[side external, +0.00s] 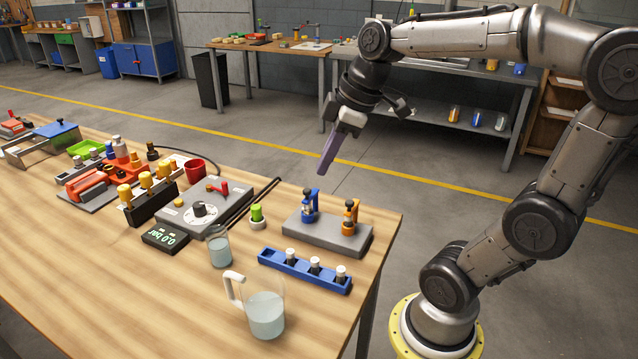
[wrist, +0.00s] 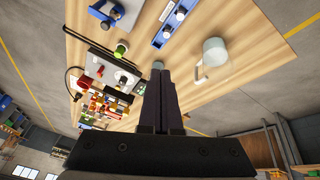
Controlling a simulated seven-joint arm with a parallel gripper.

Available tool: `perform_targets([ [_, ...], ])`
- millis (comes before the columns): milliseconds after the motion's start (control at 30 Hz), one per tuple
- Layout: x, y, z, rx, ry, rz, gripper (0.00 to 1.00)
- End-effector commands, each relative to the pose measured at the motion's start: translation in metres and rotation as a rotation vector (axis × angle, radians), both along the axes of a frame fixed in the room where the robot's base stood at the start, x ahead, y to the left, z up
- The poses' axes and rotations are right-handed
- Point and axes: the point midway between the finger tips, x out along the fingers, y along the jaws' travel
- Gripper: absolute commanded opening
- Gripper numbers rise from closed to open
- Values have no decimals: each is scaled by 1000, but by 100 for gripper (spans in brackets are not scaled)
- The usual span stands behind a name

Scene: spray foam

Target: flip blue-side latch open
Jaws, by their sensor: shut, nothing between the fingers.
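The blue-side latch (side external: 310,202) stands upright on the left part of a grey block (side external: 320,231) near the table's far right corner. An orange latch (side external: 350,217) stands on the right part of the same block. In the wrist view, blue latch parts (wrist: 107,14) show at the top left, small and partly cut off, so the lever position cannot be told. My gripper (side external: 323,170) hangs in the air above and beyond the block, its long dark fingers pointing down. The fingers are together and empty, apart from both latches; they also show in the wrist view (wrist: 167,74).
In front of the block lie a blue rack (side external: 304,269) with several silver-topped vials and a jug of liquid (side external: 265,314). A beaker (side external: 219,250), a green-capped bottle (side external: 257,215) and a grey dial box (side external: 205,208) stand to the left. Air around my gripper is clear.

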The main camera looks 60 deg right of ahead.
Motion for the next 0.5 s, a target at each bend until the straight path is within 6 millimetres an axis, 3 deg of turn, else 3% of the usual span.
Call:
perform_targets([
  [100, 17, -44, -6, 23, 36, -54, 0],
  [300, 21, -105, -23, 79, 77, -201, 0],
  [500, 10, -133, -38, 109, 108, -293, 0],
])
